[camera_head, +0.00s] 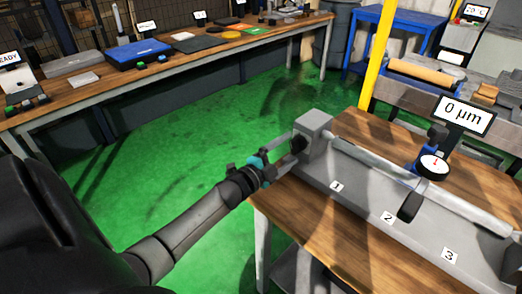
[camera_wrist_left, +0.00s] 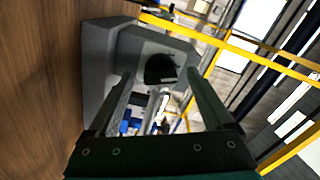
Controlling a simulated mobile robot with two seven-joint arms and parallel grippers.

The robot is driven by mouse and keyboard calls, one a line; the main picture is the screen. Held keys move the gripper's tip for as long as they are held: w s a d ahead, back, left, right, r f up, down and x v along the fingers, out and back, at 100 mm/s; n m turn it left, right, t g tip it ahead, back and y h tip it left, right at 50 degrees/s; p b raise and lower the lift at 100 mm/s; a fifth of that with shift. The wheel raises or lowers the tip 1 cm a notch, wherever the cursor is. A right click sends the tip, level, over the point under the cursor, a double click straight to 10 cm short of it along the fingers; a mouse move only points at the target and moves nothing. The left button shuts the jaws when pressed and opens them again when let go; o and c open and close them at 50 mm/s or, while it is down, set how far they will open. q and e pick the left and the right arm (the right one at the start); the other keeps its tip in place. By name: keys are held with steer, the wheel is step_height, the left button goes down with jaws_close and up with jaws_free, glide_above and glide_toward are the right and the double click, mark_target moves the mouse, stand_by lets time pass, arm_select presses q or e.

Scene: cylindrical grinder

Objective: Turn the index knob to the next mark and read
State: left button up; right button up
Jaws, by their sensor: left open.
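The black index knob (camera_head: 298,143) is on the end face of the grey headstock block (camera_head: 314,122) at the left end of the fixture. It also shows in the left wrist view (camera_wrist_left: 161,68), between the fingers and beyond them. My left gripper (camera_head: 293,152) is open at the knob; I cannot tell whether the fingers touch it. In the wrist view the fingers (camera_wrist_left: 160,82) are spread to either side of it. The dial gauge (camera_head: 433,165) has a white face. The display (camera_head: 464,114) reads 0 µm. My right gripper is not in view.
The grey fixture base (camera_head: 370,208), with plates 1, 2 and 3, stands on a wooden table (camera_head: 300,205). A bar runs along it. A black handle (camera_head: 410,206) juts out below the gauge. A yellow post (camera_head: 377,57) rises behind. Green floor lies open left of the table.

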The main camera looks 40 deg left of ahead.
arm_select(q)
steer(key=s+a+p, duration=0.1)
steer(key=s, duration=1.1)
steer(key=shift+s, duration=0.4)
steer(key=s+d+f+n+g+y, duration=0.1)
steer(key=s+d+f+n+g, duration=0.2)
steer(key=s+d+n+g, duration=0.5)
steer(key=s+d+f+n+g, duration=0.35)
steer(key=s+d+g, duration=0.35)
steer(key=s+d, duration=0.25)
step_height(320, 180, down, 21)
steer(key=s, duration=0.1)
steer(key=s+a+f+g, duration=0.2)
steer(key=s+f, duration=1.2)
steer(key=s, duration=0.2)
steer(key=shift+a+y, duration=0.3)
steer(key=shift+a, duration=0.05)
